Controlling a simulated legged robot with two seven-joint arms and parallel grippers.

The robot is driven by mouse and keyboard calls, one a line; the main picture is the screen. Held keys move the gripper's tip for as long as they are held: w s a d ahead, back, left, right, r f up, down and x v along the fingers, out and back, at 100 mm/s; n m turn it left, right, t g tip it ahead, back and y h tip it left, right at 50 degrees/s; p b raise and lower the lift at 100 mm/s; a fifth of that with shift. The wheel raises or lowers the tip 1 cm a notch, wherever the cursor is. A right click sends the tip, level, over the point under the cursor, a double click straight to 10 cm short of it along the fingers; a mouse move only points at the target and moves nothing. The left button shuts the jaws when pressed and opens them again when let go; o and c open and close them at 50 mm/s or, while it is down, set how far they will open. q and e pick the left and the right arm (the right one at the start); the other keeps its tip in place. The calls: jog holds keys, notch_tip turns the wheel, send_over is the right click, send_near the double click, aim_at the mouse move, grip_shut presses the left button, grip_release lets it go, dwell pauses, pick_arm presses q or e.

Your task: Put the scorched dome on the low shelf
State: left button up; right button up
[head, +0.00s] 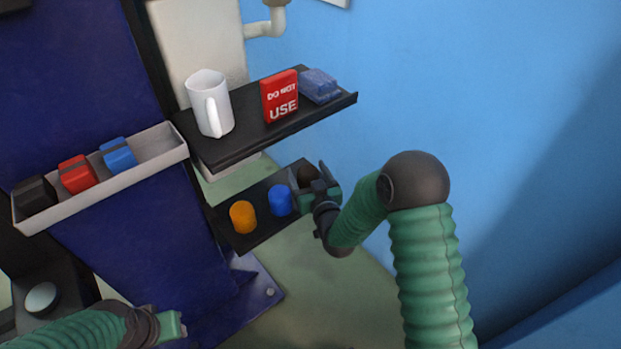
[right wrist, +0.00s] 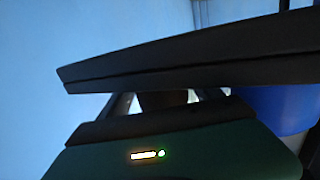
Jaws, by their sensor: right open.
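A dark brown rounded object (head: 306,176), which looks like the scorched dome, is at the far right end of the black low shelf (head: 262,228). My right gripper (head: 318,172) is open there, with its fingers on either side of the object. In the right wrist view the brown object (right wrist: 163,101) shows between the fingers, mostly hidden by a dark board edge and the gripper body. I cannot tell whether the fingers touch it. My left gripper (head: 172,324) is at the lower left, apart from the shelves; its fingers are not clear.
An orange cylinder (head: 243,217) and a blue cylinder (head: 280,201) stand on the low shelf. The upper shelf (head: 245,141) above holds a white mug (head: 208,103), a red box (head: 280,96) and a blue block (head: 320,86). A pale tray (head: 160,144) holds several blocks at left.

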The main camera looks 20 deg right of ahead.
jog(key=s+r+p, duration=0.1)
jog(key=s+p, duration=0.2)
jog(key=s, duration=0.8)
jog(key=shift+s, duration=0.3)
